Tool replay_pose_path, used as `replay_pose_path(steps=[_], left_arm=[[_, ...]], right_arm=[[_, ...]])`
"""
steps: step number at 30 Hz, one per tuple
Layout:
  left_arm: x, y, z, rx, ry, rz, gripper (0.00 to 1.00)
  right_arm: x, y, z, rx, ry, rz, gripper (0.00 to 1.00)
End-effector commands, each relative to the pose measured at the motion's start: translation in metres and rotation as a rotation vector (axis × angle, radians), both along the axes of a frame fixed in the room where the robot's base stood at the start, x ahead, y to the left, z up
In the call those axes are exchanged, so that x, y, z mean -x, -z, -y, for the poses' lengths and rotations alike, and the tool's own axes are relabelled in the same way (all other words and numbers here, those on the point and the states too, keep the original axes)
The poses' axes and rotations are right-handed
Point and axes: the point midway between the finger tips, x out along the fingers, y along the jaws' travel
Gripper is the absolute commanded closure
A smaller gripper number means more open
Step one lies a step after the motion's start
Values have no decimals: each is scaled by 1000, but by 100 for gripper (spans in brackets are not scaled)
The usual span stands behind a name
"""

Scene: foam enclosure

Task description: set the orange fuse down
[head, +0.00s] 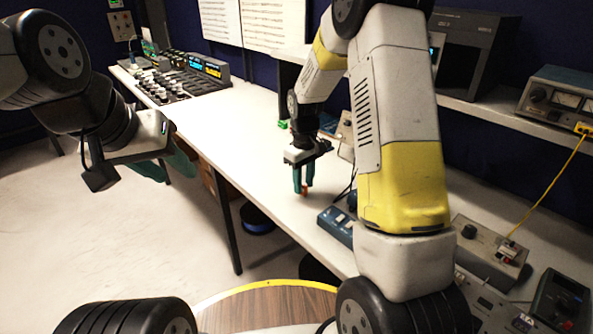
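The orange fuse (304,190) is a small orange piece at the fingertips of my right gripper (304,186), over the white bench (258,150). My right gripper points down, with its teal fingers close together on the fuse. The fuse is low, at or just above the bench top; I cannot tell whether it touches. My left gripper (169,169) is off the bench's front edge at the left, empty, with its teal fingers spread apart and partly hidden by its own body.
A blue box (337,224) stands on the bench just right of my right gripper. A black mixer-like panel (178,84) is at the far left end. Grey instruments (490,249) stand at the right. A shelf (490,112) runs behind. The bench left of my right gripper is clear.

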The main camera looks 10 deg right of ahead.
Motion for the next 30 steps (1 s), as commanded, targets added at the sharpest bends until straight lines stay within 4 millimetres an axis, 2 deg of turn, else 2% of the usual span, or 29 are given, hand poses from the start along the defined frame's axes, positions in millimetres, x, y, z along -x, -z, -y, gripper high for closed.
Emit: replay_pose_path(steps=[5, 8, 19, 26, 30], left_arm=[[0, 0, 0, 0, 0, 0, 60], [0, 0, 0, 0, 0, 0, 60], [0, 0, 0, 0, 0, 0, 60], [0, 0, 0, 0, 0, 0, 60], [0, 0, 0, 0, 0, 0, 60]], right_arm=[[-1, -5, 0, 0, 0, 2, 67], [-1, -17, 0, -1, 0, 4, 67], [-1, -94, 0, -1, -1, 5, 67], [0, -120, 0, 0, 0, 2, 67], [8, -137, 2, -12, 22, 24, 67]])
